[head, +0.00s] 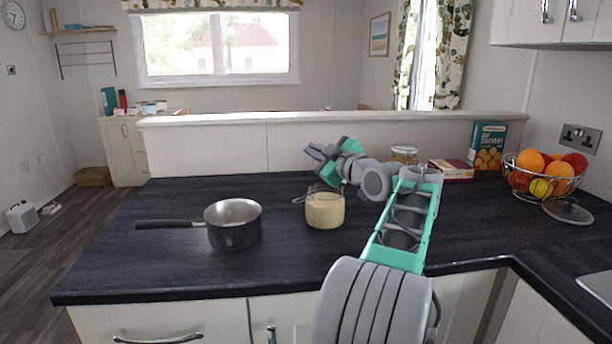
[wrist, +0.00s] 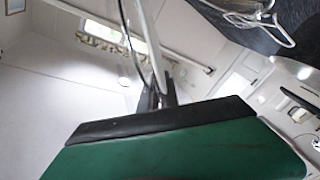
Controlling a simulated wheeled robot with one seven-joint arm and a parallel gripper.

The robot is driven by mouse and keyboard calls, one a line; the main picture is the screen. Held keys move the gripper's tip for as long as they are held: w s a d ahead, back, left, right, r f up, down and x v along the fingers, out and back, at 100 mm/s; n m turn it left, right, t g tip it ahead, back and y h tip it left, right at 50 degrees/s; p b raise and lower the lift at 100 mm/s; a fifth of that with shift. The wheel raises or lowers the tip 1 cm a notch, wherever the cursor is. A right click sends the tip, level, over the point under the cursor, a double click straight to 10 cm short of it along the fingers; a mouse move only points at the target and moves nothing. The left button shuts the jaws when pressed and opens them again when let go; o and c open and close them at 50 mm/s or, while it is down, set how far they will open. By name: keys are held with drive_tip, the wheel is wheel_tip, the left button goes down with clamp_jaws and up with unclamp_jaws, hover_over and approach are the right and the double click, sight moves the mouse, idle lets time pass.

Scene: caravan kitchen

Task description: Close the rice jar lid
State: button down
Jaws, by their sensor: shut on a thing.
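The rice jar (head: 325,211) is a clear glass jar filled with pale grain, upright on the dark worktop. A thin wire clip (head: 299,199) sticks out at its left near the rim. My gripper (head: 316,153) is above the jar, its fingers pointing left. In the wrist view my gripper (wrist: 156,98) is shut on a thin, pale, see-through edge, which looks like the jar lid (wrist: 147,40). In the head view my gripper hides most of the lid, so its exact angle cannot be told.
A saucepan (head: 234,232) stands left of the jar, its handle pointing left. A second glass jar (head: 404,154), a red box (head: 452,170), a blue-green box (head: 487,146), a wire fruit bowl (head: 543,181) and a pan lid (head: 568,211) are to the right. The front worktop is clear.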

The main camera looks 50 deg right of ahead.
drive_tip(key=f+n+b, duration=0.1)
drive_tip(key=b, duration=0.1)
drive_tip(key=a+f+n+b, duration=0.1)
drive_tip(key=b, duration=0.2)
drive_tip(key=a+f+n+b, duration=0.1)
drive_tip(key=f+b, duration=0.1)
drive_tip(key=b, duration=0.1)
drive_tip(key=shift+w+a+f+n, duration=0.1)
drive_tip(key=shift+w+a+n, duration=0.1)
drive_tip(key=shift+w+n, duration=0.15)
drive_tip(key=shift+w+a+f+n+b, duration=0.1)
drive_tip(key=shift+a+f+n+b, duration=0.3)
drive_tip(key=shift+b, duration=0.8)
drive_tip(key=shift+w+a+f+n+b, duration=0.1)
drive_tip(key=shift+a+f+n+b, duration=0.1)
drive_tip(key=shift+f+n+b, duration=0.75)
drive_tip(key=shift+w+a+f+n+b, duration=0.1)
drive_tip(key=shift+a+f+n+b, duration=0.15)
drive_tip(key=shift+b, duration=1.2)
